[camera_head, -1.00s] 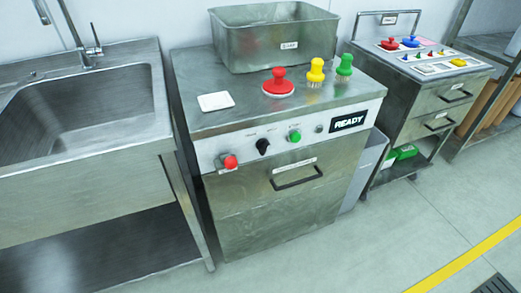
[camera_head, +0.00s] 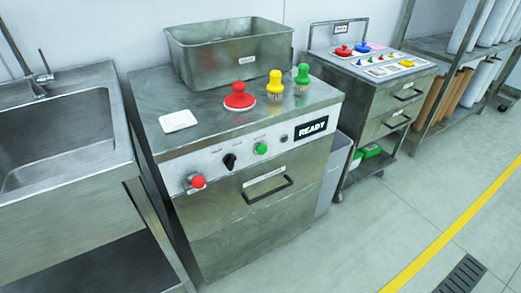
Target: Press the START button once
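The machine cabinet (camera_head: 240,230) stands in the middle of the view, with a control strip along the top of its front. A green button (camera_head: 261,148) sits on that strip, with a small label above it too small to read. To its left are a black knob (camera_head: 230,161) and a red mushroom button (camera_head: 198,181). To its right are a small dark round fitting (camera_head: 284,139) and a black display (camera_head: 312,127) reading READY. Nothing covers the green button. My gripper is not in view.
On the cabinet top are a white pad (camera_head: 178,121), red (camera_head: 239,97), yellow (camera_head: 275,86) and green (camera_head: 302,78) knobbed tools, and a steel bin (camera_head: 231,60). A sink (camera_head: 60,150) stands left, a wheeled cart (camera_head: 385,95) right.

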